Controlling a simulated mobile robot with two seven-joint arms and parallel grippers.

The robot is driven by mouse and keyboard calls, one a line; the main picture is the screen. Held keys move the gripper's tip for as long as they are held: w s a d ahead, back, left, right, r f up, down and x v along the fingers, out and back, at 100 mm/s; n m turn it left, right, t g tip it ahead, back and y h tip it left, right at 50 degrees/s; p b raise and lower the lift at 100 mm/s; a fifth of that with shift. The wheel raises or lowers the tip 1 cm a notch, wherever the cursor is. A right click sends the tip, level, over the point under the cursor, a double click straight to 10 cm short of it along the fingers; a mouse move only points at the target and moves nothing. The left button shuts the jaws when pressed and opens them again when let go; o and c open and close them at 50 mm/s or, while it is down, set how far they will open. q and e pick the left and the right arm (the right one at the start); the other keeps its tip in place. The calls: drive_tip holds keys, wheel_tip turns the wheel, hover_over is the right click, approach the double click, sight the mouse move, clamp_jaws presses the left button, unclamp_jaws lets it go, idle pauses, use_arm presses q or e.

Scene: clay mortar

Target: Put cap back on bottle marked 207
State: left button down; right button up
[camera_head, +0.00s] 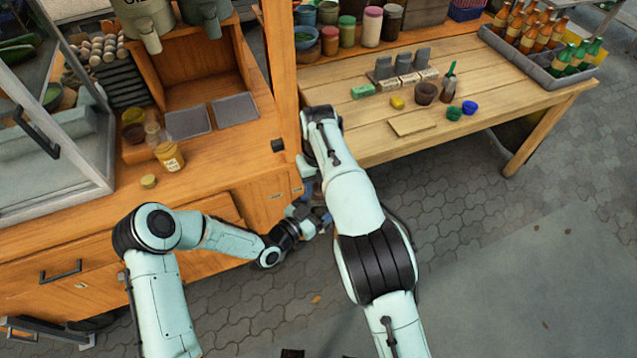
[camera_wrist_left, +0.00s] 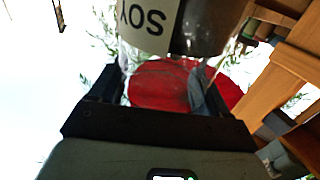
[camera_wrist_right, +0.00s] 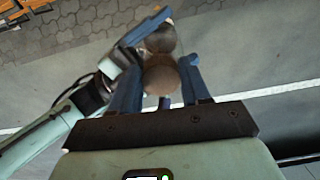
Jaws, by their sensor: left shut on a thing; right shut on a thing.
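My left gripper (camera_head: 320,217) and my right gripper (camera_head: 311,190) meet off the counter's front, above the paving. In the right wrist view, my right gripper (camera_wrist_right: 158,88) is shut on a brown round thing (camera_wrist_right: 160,80). Just beyond it is a dark round thing (camera_wrist_right: 160,39), by the blue fingers of my left gripper (camera_wrist_right: 135,42), which is shut on it. I cannot tell which is bottle or cap. No mark 207 is readable. In the left wrist view, a dark vessel (camera_wrist_left: 205,28) with an upside-down label like "SOY" is above my left gripper's fingers (camera_wrist_left: 163,85).
The right table (camera_head: 375,145) holds a brown pot (camera_head: 426,93), a dark bottle (camera_head: 449,86) and a crate of bottles (camera_head: 545,68).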

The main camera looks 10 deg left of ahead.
drive_tip(key=o, duration=1)
drive_tip(key=shift+r, duration=2.3)
drive_tip(key=shift+c, duration=0.3)
